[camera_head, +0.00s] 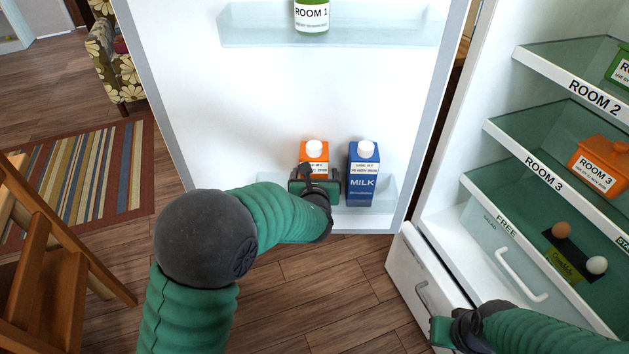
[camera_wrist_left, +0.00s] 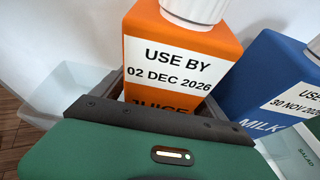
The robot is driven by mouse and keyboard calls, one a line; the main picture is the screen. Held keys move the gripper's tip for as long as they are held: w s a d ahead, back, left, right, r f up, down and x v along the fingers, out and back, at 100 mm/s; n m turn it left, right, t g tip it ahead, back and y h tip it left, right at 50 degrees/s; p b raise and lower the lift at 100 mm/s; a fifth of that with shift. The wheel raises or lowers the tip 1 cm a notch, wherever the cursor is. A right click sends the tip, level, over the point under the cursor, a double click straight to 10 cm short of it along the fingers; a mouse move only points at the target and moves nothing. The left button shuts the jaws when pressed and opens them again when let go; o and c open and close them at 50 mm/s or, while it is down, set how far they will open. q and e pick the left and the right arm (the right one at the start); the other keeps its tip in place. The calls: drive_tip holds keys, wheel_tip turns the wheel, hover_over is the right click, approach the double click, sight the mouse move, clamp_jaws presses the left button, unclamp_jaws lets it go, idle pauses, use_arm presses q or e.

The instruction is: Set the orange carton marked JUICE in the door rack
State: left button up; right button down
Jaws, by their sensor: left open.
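The orange carton (camera_head: 314,150) with a white cap stands upright in the lower door rack (camera_head: 382,187), left of the blue MILK carton (camera_head: 363,175). In the left wrist view the orange carton (camera_wrist_left: 180,60) shows USE BY 02 DEC 2026 and the top of the word JUICE. My left gripper (camera_head: 316,180) is open at the carton's front, and its jaw parts lie close to the carton's sides. Whether they touch it is hidden. The blue carton (camera_wrist_left: 275,80) is close on the right. My right gripper (camera_head: 450,330) is at the lower right, by the fridge drawer; its fingers are unclear.
A green-labelled ROOM 1 bottle (camera_head: 312,14) stands in the upper door rack (camera_head: 400,30). Fridge shelves at right hold an orange ROOM 3 container (camera_head: 600,165). A wooden chair (camera_head: 50,240) stands at left. The lower rack has free room left of the orange carton.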

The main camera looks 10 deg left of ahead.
use_arm(q)
drive_tip(key=p+v, duration=0.2)
drive_tip(key=v, duration=0.8)
drive_tip(key=s+a+f+n+g+y, duration=0.1)
drive_tip(key=s+a+f+n+g, duration=0.3)
drive_tip(key=s+a+n, duration=0.3)
drive_tip(key=s+a+f+n+g+y, duration=0.2)
drive_tip(key=s+a+f+n+g, duration=0.2)
drive_tip(key=s+a+n, duration=0.35)
drive_tip(key=s+d+f+n+g+h, duration=0.2)
drive_tip(key=s+d+n+h, duration=0.3)
drive_tip(key=n, duration=1.4)
drive_tip(key=s+d, duration=0.2)
drive_tip(key=s, duration=0.1)
drive_tip(key=shift+f+g+h, duration=0.25)
drive_tip(key=shift+g+h, duration=0.05)
drive_tip(key=shift+h, duration=0.1)
